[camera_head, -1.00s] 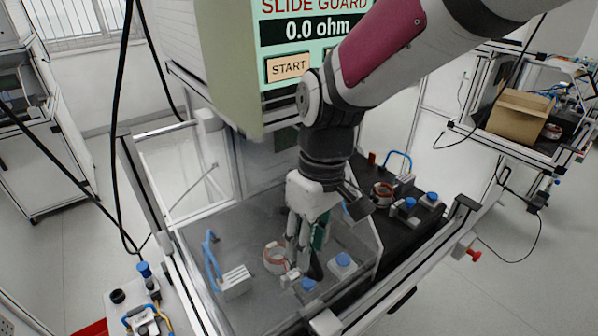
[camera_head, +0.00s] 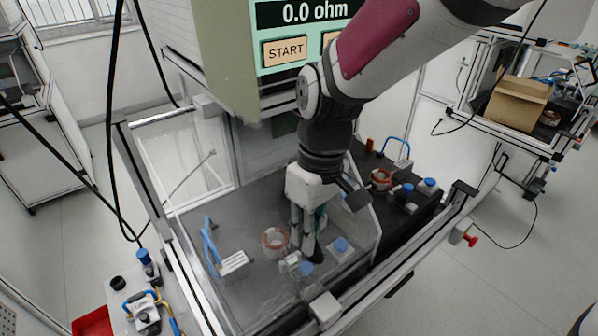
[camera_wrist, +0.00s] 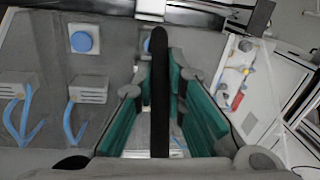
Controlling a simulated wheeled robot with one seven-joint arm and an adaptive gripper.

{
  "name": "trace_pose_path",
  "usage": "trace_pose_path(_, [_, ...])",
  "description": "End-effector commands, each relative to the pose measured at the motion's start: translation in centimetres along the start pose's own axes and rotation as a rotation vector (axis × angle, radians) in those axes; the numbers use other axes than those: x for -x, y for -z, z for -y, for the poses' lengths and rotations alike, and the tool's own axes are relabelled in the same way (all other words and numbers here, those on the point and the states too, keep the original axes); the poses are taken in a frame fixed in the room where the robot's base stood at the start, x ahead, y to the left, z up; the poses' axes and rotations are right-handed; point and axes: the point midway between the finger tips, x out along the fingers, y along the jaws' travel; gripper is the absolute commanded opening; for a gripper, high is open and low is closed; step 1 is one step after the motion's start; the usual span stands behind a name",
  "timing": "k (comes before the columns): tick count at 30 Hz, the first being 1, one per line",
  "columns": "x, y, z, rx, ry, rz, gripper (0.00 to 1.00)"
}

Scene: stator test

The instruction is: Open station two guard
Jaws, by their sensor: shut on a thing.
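The clear guard (camera_head: 362,232) is a see-through box over the left station on the bench. Under it show a copper-ringed stator (camera_head: 275,242), blue-capped blocks (camera_head: 341,244) and a terminal block with blue leads (camera_head: 233,262). My gripper (camera_head: 312,255) points down at the guard, its fingers partly hidden among these parts. In the wrist view, my gripper's green-padded fingers (camera_wrist: 160,115) stand on either side of a dark upright bar (camera_wrist: 160,90), which looks like the guard's handle. The join between bar and guard is not clear.
The right station's black bed (camera_head: 385,235) is uncovered, with another stator (camera_head: 381,179) and blue-capped blocks. A cardboard box (camera_head: 518,103) sits far right.

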Motion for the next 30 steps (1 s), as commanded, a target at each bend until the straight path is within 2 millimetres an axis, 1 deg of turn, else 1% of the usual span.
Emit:
trace_pose_path(5, [0.4,-0.4,-2.9,-0.004,-0.003,-0.002,0.00])
trace_pose_path(8, [0.8,-0.7,-5.5,-0.007,-0.004,-0.002,0.00])
trace_pose_path(11, [1.1,-1.2,-8.7,-0.006,-0.004,-0.002,0.00])
trace_pose_path(21, [2.6,-3.0,-20.7,-0.006,-0.005,-0.002,0.00])
trace_pose_path(27, [3.5,-4.0,-26.8,-0.003,-0.005,-0.002,0.00])
trace_pose_path(30, [3.8,-4.3,-29.2,-0.002,-0.006,-0.002,0.00])
